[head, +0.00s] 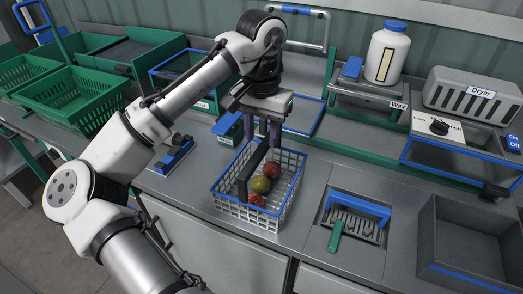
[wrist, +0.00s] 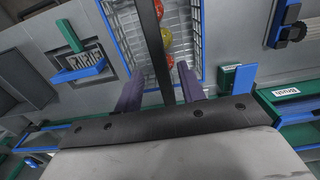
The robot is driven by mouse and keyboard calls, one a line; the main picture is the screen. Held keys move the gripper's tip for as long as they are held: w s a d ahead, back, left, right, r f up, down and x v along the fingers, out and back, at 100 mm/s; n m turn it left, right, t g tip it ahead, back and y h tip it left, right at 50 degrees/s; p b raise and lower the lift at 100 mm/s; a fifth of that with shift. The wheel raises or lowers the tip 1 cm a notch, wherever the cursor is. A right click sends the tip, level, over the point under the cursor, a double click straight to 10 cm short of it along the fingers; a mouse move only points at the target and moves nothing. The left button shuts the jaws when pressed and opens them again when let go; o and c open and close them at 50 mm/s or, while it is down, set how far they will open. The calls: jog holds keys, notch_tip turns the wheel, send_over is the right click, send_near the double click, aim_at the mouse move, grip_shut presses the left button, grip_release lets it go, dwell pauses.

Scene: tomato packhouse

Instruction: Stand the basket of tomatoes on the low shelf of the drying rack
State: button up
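The basket (head: 225,203) is a pale wire basket with a blue rim and a dark arched handle (head: 242,181). It stands upright on the grey counter with a few red and yellow-green tomatoes (head: 261,184) inside. My gripper (head: 268,137) points down over the basket at the top of the handle. In the wrist view its two purple fingers (wrist: 160,92) are apart, with the handle (wrist: 157,45) running between them and gaps at both sides. A grey slotted unit labelled Dryer (head: 475,95) stands at the right; a blue-edged shelf (head: 440,168) is below it.
A sunken grate with a blue bar (head: 358,205) and a deep grey bin (head: 465,235) lie right of the basket. A white bottle (head: 387,52) stands on the Wax stand. Green crates (head: 70,97) fill the left.

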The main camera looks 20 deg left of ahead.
notch_tip(320, 180, up, 6)
jog(key=shift+w, duration=0.1)
